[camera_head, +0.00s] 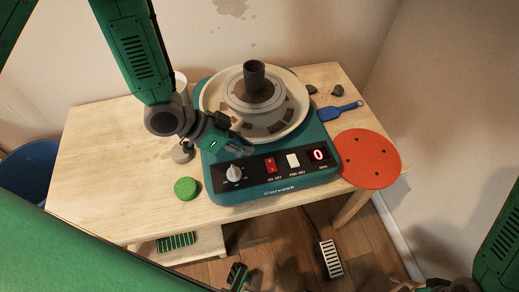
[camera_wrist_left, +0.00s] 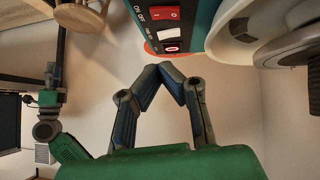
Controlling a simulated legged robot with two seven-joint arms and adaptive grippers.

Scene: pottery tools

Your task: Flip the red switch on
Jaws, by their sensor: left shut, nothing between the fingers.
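The red switch (camera_head: 270,164) sits on the black front panel of the teal pottery wheel (camera_head: 270,191), between the grey knob and a white switch. In the left wrist view the red switch (camera_wrist_left: 166,13) is at the top. I cannot tell its position for sure. My left gripper (camera_head: 246,151) is above the wheel's front edge, just behind and left of the red switch, apparently apart from it. Its fingertips meet in the left wrist view (camera_wrist_left: 165,68), shut with nothing between them. My right gripper is not clearly seen.
A grey knob (camera_head: 234,173), white switch (camera_head: 293,160) and red-lit display (camera_head: 319,155) share the panel. A dark clay cylinder (camera_head: 254,76) stands on the wheel. A green sponge (camera_head: 186,188), red disc (camera_head: 370,160) and blue tool (camera_head: 338,110) lie on the table.

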